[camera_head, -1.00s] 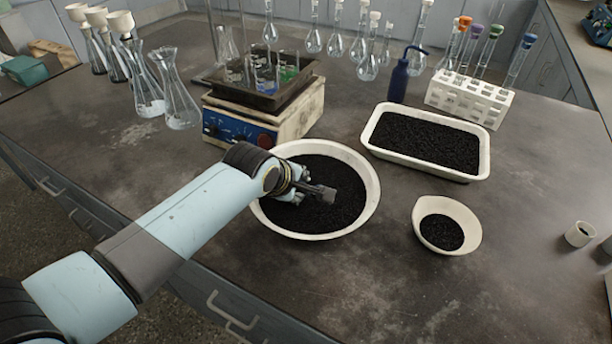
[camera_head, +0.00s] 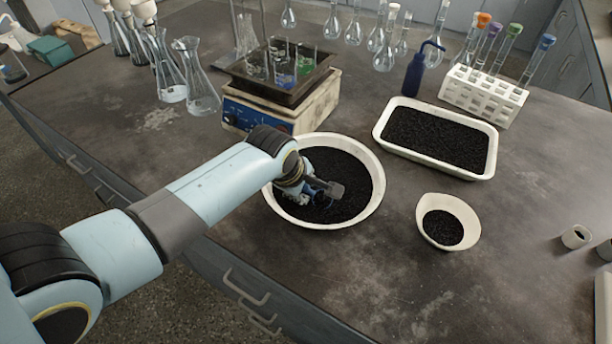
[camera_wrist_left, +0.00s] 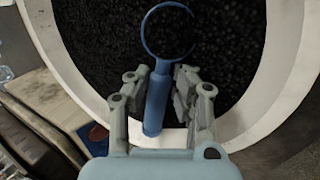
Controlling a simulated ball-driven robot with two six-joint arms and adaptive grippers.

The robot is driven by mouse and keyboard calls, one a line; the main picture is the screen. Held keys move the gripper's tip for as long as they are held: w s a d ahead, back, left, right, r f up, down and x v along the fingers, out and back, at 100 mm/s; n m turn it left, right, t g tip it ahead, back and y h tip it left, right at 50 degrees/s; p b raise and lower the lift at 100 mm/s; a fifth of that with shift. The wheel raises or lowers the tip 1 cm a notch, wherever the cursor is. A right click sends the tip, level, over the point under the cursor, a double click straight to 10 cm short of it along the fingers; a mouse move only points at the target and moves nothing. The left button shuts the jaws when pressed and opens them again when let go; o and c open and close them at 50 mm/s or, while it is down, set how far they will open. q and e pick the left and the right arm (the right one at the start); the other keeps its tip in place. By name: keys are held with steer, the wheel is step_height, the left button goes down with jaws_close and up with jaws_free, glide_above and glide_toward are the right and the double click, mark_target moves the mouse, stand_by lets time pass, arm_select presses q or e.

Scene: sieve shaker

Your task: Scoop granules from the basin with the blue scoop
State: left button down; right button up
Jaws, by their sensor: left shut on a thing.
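My left gripper (camera_head: 322,190) is over the round white basin (camera_head: 375,205), which holds black granules (camera_head: 352,176). In the left wrist view, the gripper (camera_wrist_left: 160,95) is shut on the handle of the blue scoop (camera_wrist_left: 155,105). The scoop's ring-shaped head (camera_wrist_left: 170,32) points away from the gripper, over the granules. Its inside looks dark, and I cannot tell granules in it from those behind it. In the head view the scoop is mostly hidden by the gripper. My right gripper is not in view.
A shaker (camera_head: 275,112) with a dark tray of glassware stands just behind the basin. A rectangular white tray (camera_head: 485,165) and a small white bowl (camera_head: 470,225), both with black granules, are to the right. Flasks (camera_head: 201,95) stand at the back left.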

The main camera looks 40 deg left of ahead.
arm_select(q)
steer(key=shift+a+r+g+p, duration=0.1)
steer(key=shift+r+g+p, duration=0.75)
steer(key=shift+p, duration=0.5)
steer(key=shift+w+r+t, duration=0.2)
steer(key=shift+w+t, duration=0.2)
steer(key=shift+t, duration=0.15)
steer(key=shift+w+r+p, duration=0.3)
steer(key=shift+r+p, duration=0.35)
steer(key=shift+p, duration=0.25)
steer(key=shift+r+g+p, duration=0.25)
steer(key=shift+g+p, duration=0.05)
steer(key=shift+p, duration=0.05)
steer(key=shift+w+r+g+p, duration=0.3)
steer(key=shift+r+g+p, duration=0.2)
steer(key=shift+g+p, duration=0.15)
steer(key=shift+w+r+g, duration=0.1)
steer(key=shift+r+g, duration=0.1)
steer(key=shift+g, duration=0.15)
steer(key=shift+r+g, duration=0.45)
steer(key=shift+g, duration=0.25)
